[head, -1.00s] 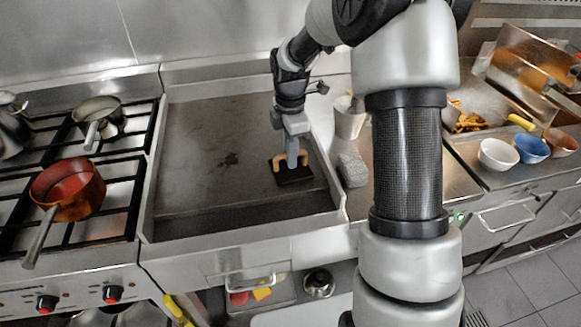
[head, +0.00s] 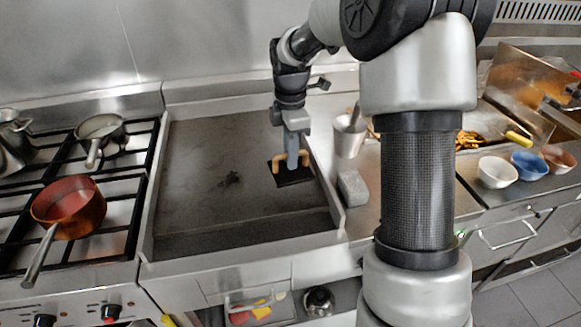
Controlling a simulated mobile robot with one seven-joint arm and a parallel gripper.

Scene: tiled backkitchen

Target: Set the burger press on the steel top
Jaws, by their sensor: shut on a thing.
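The burger press (head: 292,174) is a black square plate with a tan wooden handle. In the head view it is over the right part of the dark griddle (head: 195,160). My gripper (head: 292,161) points down and is shut on the press's handle. I cannot tell whether the plate touches the griddle or hangs just above it. The steel top (head: 385,180) is the bare metal counter right of the griddle's raised side wall, partly hidden behind my arm.
A copper pan (head: 68,207) sits on the stove at left. Several bowls, including a blue one (head: 529,165), stand at right.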

